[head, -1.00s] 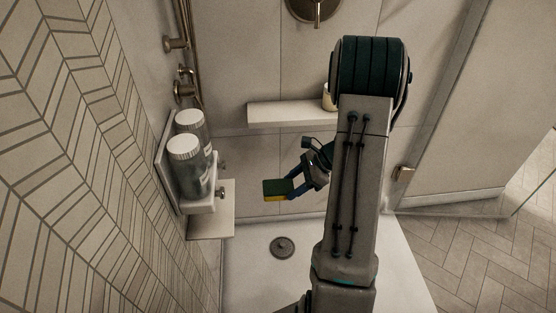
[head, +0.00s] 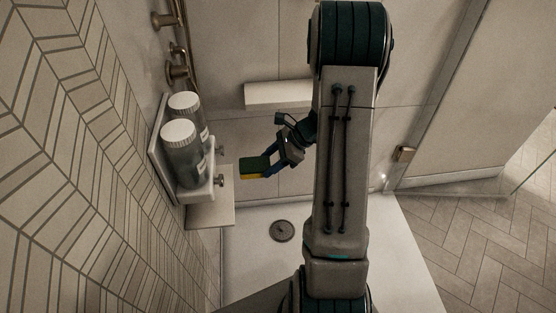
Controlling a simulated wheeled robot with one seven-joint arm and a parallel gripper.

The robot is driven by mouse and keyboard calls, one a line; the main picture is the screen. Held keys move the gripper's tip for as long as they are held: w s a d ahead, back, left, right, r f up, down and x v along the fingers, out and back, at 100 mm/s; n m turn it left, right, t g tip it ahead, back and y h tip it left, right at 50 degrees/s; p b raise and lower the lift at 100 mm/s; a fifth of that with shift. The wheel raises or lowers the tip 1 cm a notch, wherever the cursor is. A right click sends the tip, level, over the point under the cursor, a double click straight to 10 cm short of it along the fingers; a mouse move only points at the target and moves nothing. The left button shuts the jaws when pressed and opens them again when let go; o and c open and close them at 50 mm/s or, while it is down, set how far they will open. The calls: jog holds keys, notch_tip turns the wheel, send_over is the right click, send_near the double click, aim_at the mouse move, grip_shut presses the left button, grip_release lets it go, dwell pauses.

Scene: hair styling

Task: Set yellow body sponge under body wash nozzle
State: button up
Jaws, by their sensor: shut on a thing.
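The sponge (head: 254,168), with a dark green top and a yellow lower layer, is held in my gripper (head: 271,166) in the head view. My gripper is shut on it from the right, and the sponge sticks out to the left. Two clear bottles with white ribbed lids stand in a wall-mounted dispenser (head: 200,190) on the left wall. Small metal nozzles (head: 219,180) show on its right side. The sponge is to the right of the nozzles, with a small gap between them in the picture. Which bottle holds body wash cannot be told.
A white ledge (head: 209,215) sits below the dispenser and looks bare. A back-wall shelf (head: 275,94) is above my gripper in the picture. A round drain (head: 282,230) is in the white shower floor. Metal shower fittings (head: 178,68) are on the upper left wall.

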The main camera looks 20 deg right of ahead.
jog(key=w+a+f+b, duration=0.2)
jog(key=w+a, duration=0.1)
jog(key=a, duration=0.7)
jog(key=shift+w+a, duration=0.15)
dwell(0.4)
jog(key=shift+f+b, duration=0.45)
dwell(0.6)
jog(key=o, duration=0.8)
jog(key=shift+o, duration=0.2)
jog(key=shift+r, duration=0.1)
jog(key=p+v, duration=0.3)
jog(key=v, duration=1.1)
jog(key=shift+w, duration=0.1)
